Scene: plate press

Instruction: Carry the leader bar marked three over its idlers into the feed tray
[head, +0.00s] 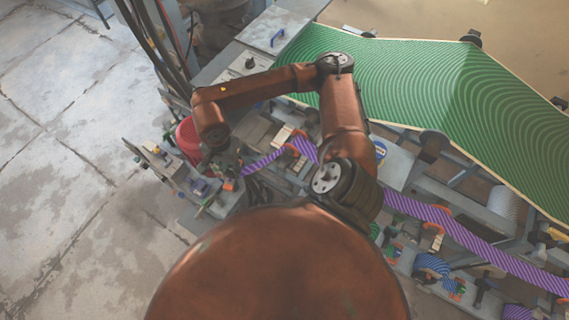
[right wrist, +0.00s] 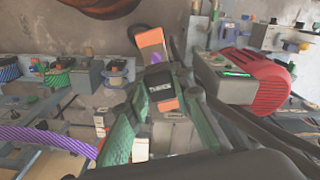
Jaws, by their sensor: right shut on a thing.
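In the right wrist view, my right gripper (right wrist: 160,90) is shut on the leader bar (right wrist: 166,104), which has orange parts and a black face with small white lettering, too blurred to read surely. In the head view my right arm reaches left and down, and the gripper is hard to make out among the machine parts. A purple striped web (head: 460,232) runs from the right, passes behind my arm and ends near the gripper side at left. Orange curved pieces (head: 437,214), perhaps idler guides, stand along it. I cannot pick out the feed tray surely.
A red rounded housing (right wrist: 270,82) and a grey box with a green display (right wrist: 235,72) stand right of the gripper. A green patterned sheet (head: 400,75) stretches over the machine at back right. Blue and green rolls (right wrist: 57,76) stand at left. The concrete floor (head: 70,150) is open.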

